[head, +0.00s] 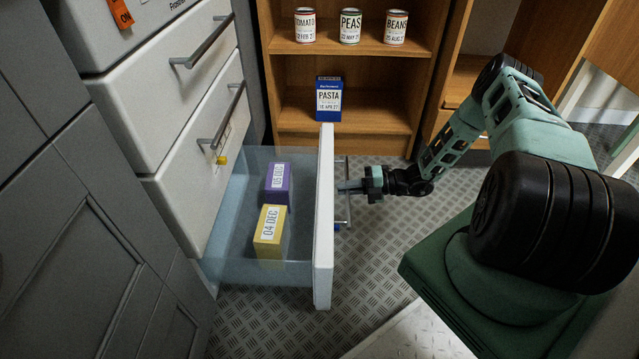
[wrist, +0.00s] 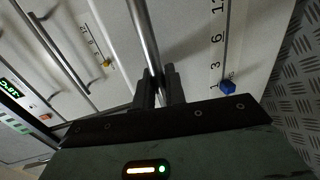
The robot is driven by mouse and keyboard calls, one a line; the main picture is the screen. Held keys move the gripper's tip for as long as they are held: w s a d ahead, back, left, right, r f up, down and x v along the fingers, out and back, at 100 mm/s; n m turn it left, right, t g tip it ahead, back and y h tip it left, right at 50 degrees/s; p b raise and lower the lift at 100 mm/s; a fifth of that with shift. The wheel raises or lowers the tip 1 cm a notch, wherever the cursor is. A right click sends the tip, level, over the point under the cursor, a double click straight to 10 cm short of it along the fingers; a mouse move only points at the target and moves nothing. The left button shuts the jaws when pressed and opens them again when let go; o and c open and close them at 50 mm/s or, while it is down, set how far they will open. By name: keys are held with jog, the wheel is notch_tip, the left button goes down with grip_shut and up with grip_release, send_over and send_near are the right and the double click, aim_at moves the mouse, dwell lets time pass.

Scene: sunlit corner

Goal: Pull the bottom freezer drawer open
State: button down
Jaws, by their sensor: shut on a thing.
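The bottom freezer drawer (head: 325,230) is pulled well out from the white freezer in the head view. Its clear bin holds a purple box (head: 278,182) and a yellow box (head: 270,229). The drawer's bar handle (head: 347,205) is on its front, facing right. My gripper (head: 350,187) is at this handle from the right. In the wrist view, the fingers of my gripper (wrist: 160,88) are shut around the handle bar (wrist: 145,40). A blue marker (wrist: 228,87) sits by a number scale on the drawer front.
Two closed drawers, an upper one (head: 150,85) and a middle one (head: 200,150), are above the open drawer. A wooden shelf (head: 350,85) behind holds cans and a blue pasta box (head: 328,100). Grey cabinets (head: 80,230) stand at left. Patterned floor (head: 385,255) is clear right of the drawer.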

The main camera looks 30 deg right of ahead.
jog(key=f+v, duration=0.2)
jog(key=v, duration=0.9)
jog(key=shift+s+d, duration=0.3)
jog(key=shift+d, duration=0.1)
jog(key=shift+d+f, duration=0.1)
jog(key=c, duration=1.6)
grip_release()
jog(key=shift+s, duration=0.1)
jog(key=shift+o, duration=0.2)
jog(key=p+v, duration=0.3)
jog(key=v, duration=1.4)
jog(key=shift+s+d, duration=0.1)
jog(key=shift+s, duration=0.05)
